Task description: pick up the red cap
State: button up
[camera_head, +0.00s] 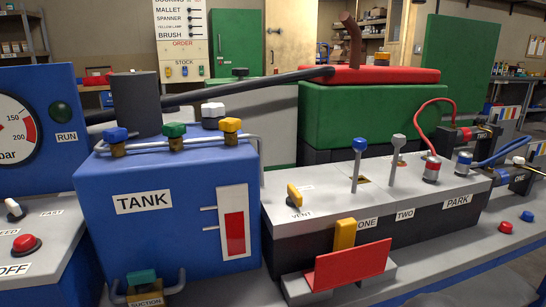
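A small red cap (506,227) sits on the grey bench top at the far right, near the front edge. A similar blue cap (527,216) sits just behind it and to its right, apart from it. A red-banded fitting (432,171) with a red hose stands on the block near the PARK label, and a red push button (26,242) is at the far left by the OFF label. My gripper is not in view.
The blue TANK box (150,232) and the grey control block (325,205) with upright levers stand in the middle. A red plate (350,264) leans at its front. Blue hoses (500,152) run above the caps. Bare bench surrounds the caps.

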aim_at(505, 228)
jog(key=z, duration=1.35)
